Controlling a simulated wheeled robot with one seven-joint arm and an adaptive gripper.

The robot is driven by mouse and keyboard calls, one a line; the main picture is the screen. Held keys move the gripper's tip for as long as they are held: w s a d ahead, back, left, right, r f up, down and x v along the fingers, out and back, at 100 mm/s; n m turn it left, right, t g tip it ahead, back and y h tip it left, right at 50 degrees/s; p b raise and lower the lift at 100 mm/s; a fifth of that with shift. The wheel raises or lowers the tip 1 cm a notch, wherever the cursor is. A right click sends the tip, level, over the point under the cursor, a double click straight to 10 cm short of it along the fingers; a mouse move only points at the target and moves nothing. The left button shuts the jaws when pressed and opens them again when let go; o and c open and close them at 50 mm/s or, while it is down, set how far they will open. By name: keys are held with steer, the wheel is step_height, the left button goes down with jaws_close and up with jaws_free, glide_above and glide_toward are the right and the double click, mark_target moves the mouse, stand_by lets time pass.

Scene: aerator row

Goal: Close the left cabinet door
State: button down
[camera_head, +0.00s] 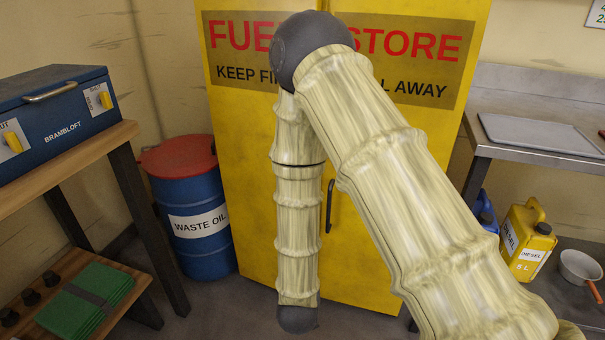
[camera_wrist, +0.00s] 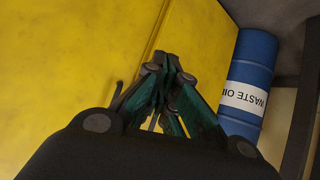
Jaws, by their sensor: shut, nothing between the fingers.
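The yellow cabinet (camera_head: 375,260) stands in the middle of the head view, under a FUEL STORE sign. One dark upright handle (camera_head: 330,205) shows just right of my forearm. I cannot tell from this view whether the left door stands ajar. In the wrist view, my gripper (camera_wrist: 164,62) is shut and empty, with its tips close to a yellow panel (camera_wrist: 80,50) near an edge line. Whether they touch it is unclear. My gripper is hidden in the head view.
A blue waste oil drum (camera_head: 190,215) stands left of the cabinet and also shows in the wrist view (camera_wrist: 250,70). A wooden bench (camera_head: 75,160) with a blue box (camera_head: 60,120) is at left. A metal counter (camera_head: 535,150) and a yellow diesel can (camera_head: 528,240) are at right.

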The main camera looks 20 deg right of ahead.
steer(key=w+a+r+m+t+h+b, duration=0.1)
steer(key=w+a+r+m+h, duration=0.15)
steer(key=r, duration=0.55)
steer(key=w+a+r+m+t+h+b, duration=0.1)
steer(key=w+r+t+h, duration=0.15)
steer(key=r, duration=0.65)
steer(key=w+a+r+m+t+h, duration=0.1)
steer(key=w+r+m+h, duration=0.15)
steer(key=r, duration=0.55)
steer(key=w+d+n+b, duration=0.1)
steer(key=w+d+b, duration=0.2)
steer(key=w+d, duration=0.5)
steer(key=shift+w+d+b, duration=0.4)
steer(key=shift+w, duration=0.8)
steer(key=p+x, duration=0.3)
steer(key=x, duration=0.1)
steer(key=shift+d+r, duration=0.15)
steer(key=shift+d, duration=0.2)
